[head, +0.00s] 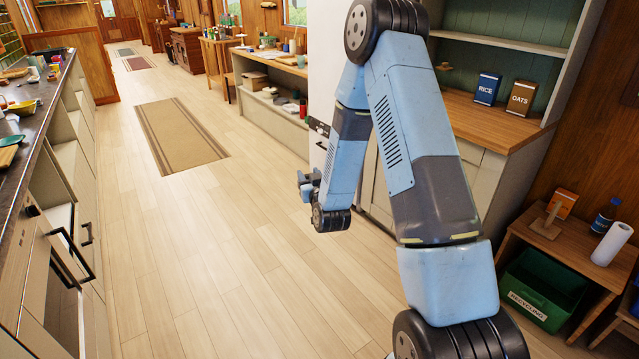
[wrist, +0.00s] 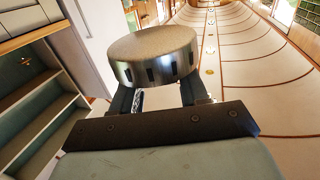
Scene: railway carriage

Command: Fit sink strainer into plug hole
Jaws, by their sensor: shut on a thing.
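The sink strainer (wrist: 153,57) is a round, metallic piece with a speckled flat face and dark slots around its side. My gripper (head: 306,186) is shut on it, with one dark finger at each side in the wrist view (wrist: 160,92). The arm holds it in the air over the aisle, well to the right of the left counter. I cannot see a sink or a plug hole in either view.
The left counter (head: 36,118) carries bowls and boards above drawers and an oven. The wooden aisle floor (head: 175,270) is clear, with a striped rug (head: 180,135). A dresser (head: 500,120) with rice and oats tins and a green recycling bin (head: 540,290) stand right.

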